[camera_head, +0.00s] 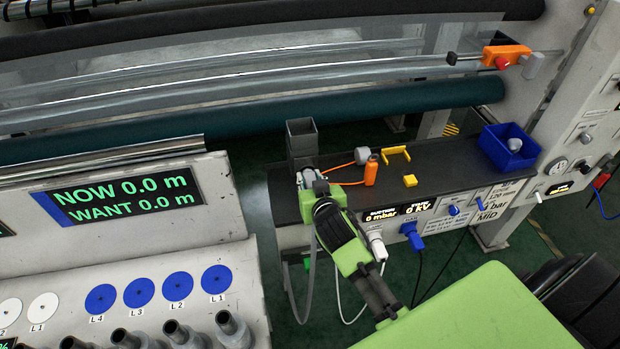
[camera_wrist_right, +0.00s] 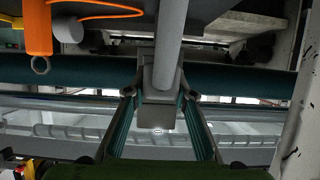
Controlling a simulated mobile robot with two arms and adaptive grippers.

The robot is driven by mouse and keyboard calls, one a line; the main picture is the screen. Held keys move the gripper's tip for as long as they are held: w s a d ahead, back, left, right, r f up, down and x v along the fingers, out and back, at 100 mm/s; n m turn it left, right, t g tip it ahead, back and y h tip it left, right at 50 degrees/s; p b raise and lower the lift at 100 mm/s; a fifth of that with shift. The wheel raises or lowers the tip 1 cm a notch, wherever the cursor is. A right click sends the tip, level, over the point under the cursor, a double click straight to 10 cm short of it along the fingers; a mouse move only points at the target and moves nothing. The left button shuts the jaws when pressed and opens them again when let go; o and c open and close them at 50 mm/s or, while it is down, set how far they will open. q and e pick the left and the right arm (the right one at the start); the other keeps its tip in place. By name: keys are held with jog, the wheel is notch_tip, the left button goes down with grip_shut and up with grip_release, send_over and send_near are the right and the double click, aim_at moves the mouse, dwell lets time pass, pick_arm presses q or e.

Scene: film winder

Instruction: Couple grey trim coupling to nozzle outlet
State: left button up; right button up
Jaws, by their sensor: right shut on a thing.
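A grey square upright duct (camera_head: 301,136), which looks like the nozzle, stands at the left end of the dark bench. My right gripper (camera_head: 310,177) is right in front of its base, shut on a pale grey round part, seemingly the grey trim coupling (camera_head: 308,173). In the right wrist view a grey pipe (camera_wrist_right: 171,45) runs down between the fingers (camera_wrist_right: 159,94). A grey square block (camera_wrist_right: 155,115) lies behind the pipe there. The fingers hide the joint, so I cannot tell whether coupling and outlet touch. My left gripper is not in view.
Hoses hang below the front.

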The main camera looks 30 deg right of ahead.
dwell(0.6)
jog(key=shift+w, duration=0.2)
jog(key=o, duration=1.2)
jog(key=v, duration=1.2)
